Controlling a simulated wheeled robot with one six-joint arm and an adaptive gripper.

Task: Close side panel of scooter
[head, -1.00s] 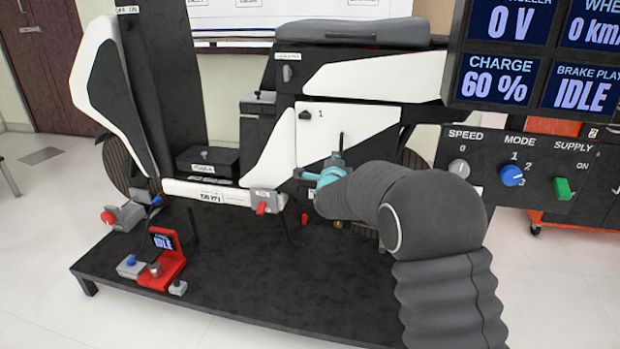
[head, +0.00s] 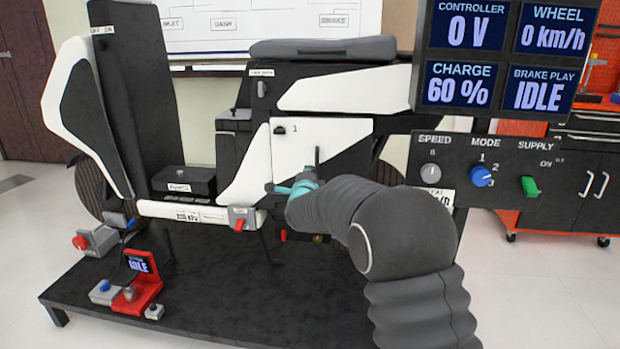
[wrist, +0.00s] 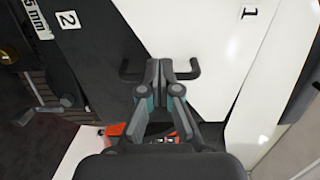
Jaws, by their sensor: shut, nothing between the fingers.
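The scooter's white side panel (head: 340,130), marked 1, is in the middle of the head view, below the seat. It also fills much of the wrist view (wrist: 200,40). I cannot tell whether it stands slightly ajar. A dark bar handle (wrist: 192,72) crosses the panel in the wrist view, with its middle hidden behind my fingers. My gripper (wrist: 159,64) is shut and empty, its tips right at the handle; touching or not is unclear. In the head view my gripper (head: 306,178) is at the lower part of the panel, partly hidden by my arm.
The scooter stands on a dark platform (head: 230,300). A red stand with a small screen (head: 138,285) is at its front left. A control panel with knobs (head: 480,168) is at the right, close to my arm. A red tool cabinet (head: 590,150) stands behind it.

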